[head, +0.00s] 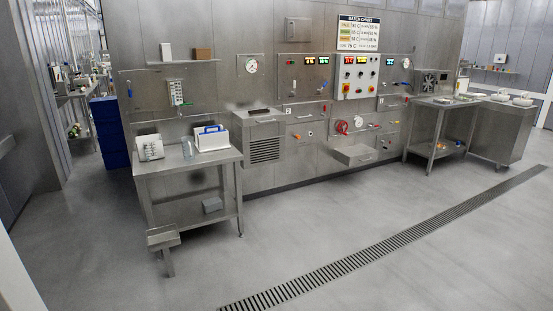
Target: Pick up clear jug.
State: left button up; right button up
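A small clear vessel that looks like the clear jug (187,150) stands upright on the steel table (170,167) at the left. It is between a white rack-like item (150,147) on its left and a white box (212,139) with a blue handle on its right. It is small and faint here, so its handle and contents cannot be made out. Neither of my grippers is in view.
A steel wall of panels and gauges stands behind the table. A small metal stand (163,240) is at the table's front left. A drain grate (370,247) crosses the open grey floor. Steel tables (442,103) stand at the right and blue crates (109,132) at the left.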

aim_at(188, 142)
jog(key=i, duration=2.4)
